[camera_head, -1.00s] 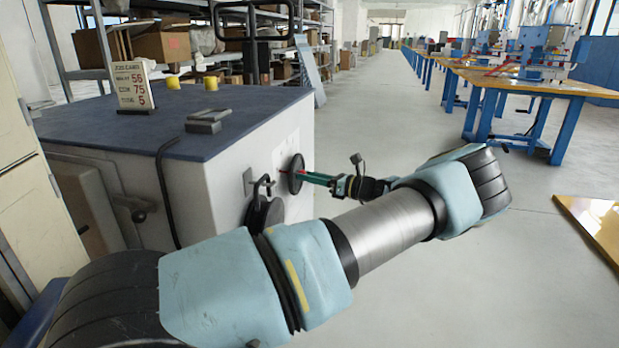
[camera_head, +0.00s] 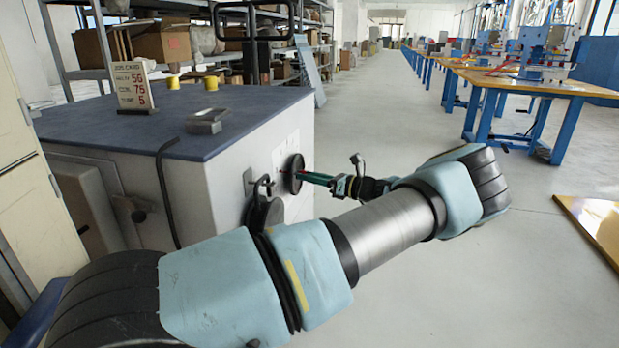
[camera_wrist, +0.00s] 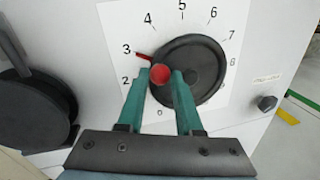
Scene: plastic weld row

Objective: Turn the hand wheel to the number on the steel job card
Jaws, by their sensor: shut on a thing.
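The hand wheel (camera_wrist: 208,62) is a dark round disc on a white numbered dial plate (camera_wrist: 225,22), with a red handle knob (camera_wrist: 160,74) near its left rim. A red pointer (camera_wrist: 145,57) at its left edge lies at about the 3. My gripper (camera_wrist: 161,72), with green fingers, is shut on the red knob. In the head view the wheel (camera_head: 291,174) sits on the grey cabinet's side face, with my gripper (camera_head: 318,178) at it. The job card (camera_head: 133,86) stands on the cabinet top; its rows appear to read 56, 75 and 5.
A second dark wheel-like disc (camera_wrist: 35,108) sits left of the dial, and a small dark knob (camera_wrist: 267,103) at its right. The cabinet top (camera_head: 235,100) carries a metal block (camera_head: 207,120) and two yellow caps.

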